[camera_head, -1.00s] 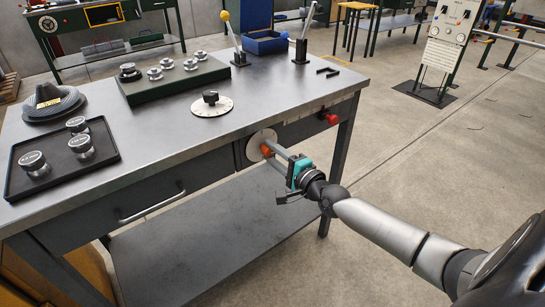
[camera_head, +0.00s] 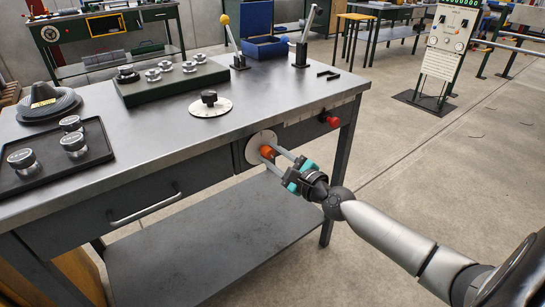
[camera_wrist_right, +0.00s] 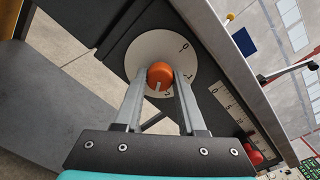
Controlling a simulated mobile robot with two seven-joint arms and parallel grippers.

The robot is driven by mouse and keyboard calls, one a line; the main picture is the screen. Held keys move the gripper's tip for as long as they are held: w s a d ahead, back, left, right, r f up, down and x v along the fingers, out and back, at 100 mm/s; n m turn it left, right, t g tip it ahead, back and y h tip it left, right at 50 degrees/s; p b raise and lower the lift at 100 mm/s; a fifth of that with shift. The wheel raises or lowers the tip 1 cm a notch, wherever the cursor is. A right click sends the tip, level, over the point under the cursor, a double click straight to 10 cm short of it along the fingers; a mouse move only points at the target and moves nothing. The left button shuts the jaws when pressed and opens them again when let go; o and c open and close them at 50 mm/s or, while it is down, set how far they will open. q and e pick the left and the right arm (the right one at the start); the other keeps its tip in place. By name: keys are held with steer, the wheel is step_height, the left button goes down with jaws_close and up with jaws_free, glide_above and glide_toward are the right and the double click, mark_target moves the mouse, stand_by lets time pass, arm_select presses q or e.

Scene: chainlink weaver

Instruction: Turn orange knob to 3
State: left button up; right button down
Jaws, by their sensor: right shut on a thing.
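The orange knob (camera_head: 267,152) sits at the middle of a round white dial (camera_head: 255,141) on the front of the workbench. It also shows in the right wrist view (camera_wrist_right: 160,73), with a pale line on its face. The dial (camera_wrist_right: 149,50) carries dark numbers; a 0 shows near its upper right, and others are partly hidden by the fingers. My right gripper (camera_head: 272,155) reaches the knob from the front, its two long fingers shut on the knob's sides. I cannot tell exactly which number the knob's line meets. My left gripper is not in view.
A black knob on a white dial (camera_head: 210,104) stands on the bench top (camera_head: 165,137). A drawer handle (camera_head: 145,208) sticks out at left. Free floor lies to the right.

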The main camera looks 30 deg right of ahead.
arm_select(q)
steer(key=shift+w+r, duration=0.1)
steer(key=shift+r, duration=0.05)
arm_select(e)
steer(key=shift+m, duration=3)
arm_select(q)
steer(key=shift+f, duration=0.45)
arm_select(e)
steer(key=c, duration=0.7)
jaws_free()
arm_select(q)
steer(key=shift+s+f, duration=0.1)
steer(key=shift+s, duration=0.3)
arm_select(e)
steer(key=shift+o, duration=1)
